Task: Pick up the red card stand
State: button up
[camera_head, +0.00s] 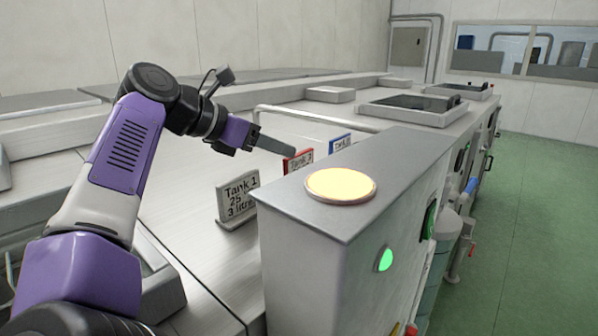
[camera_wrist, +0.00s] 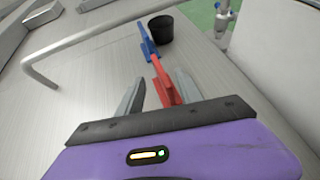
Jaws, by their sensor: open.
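The red card stand (camera_head: 298,158) stands on the metal surface behind the grey cabinet, its lower part hidden by the cabinet in the head view. In the wrist view the red card stand (camera_wrist: 162,82) is upright and seen from above, between the two fingers and closer to the right one. My gripper (camera_wrist: 158,92) is open, with a finger on each side of the red stand. In the head view my gripper (camera_head: 277,146) is at the red stand's left, partly covering it. I cannot tell whether a finger touches the stand.
A blue card stand (camera_wrist: 147,42) is just beyond the red one, beside a black cup (camera_wrist: 160,29). A grey card stand (camera_head: 237,198) marked Tank 1 is nearer. A metal rail (camera_wrist: 90,44) crosses behind. The grey cabinet (camera_head: 350,215) with a yellow disc (camera_head: 340,185) stands at the right.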

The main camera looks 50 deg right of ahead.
aim_at(297, 154)
jog(key=p+x, duration=0.2)
jog(key=x, duration=0.1)
jog(key=shift+s+d, duration=0.2)
jog(key=shift+d, duration=0.05)
jog(key=shift+d+f, duration=0.35)
jog(key=shift+f, duration=0.05)
grip_shut()
dwell(0.9)
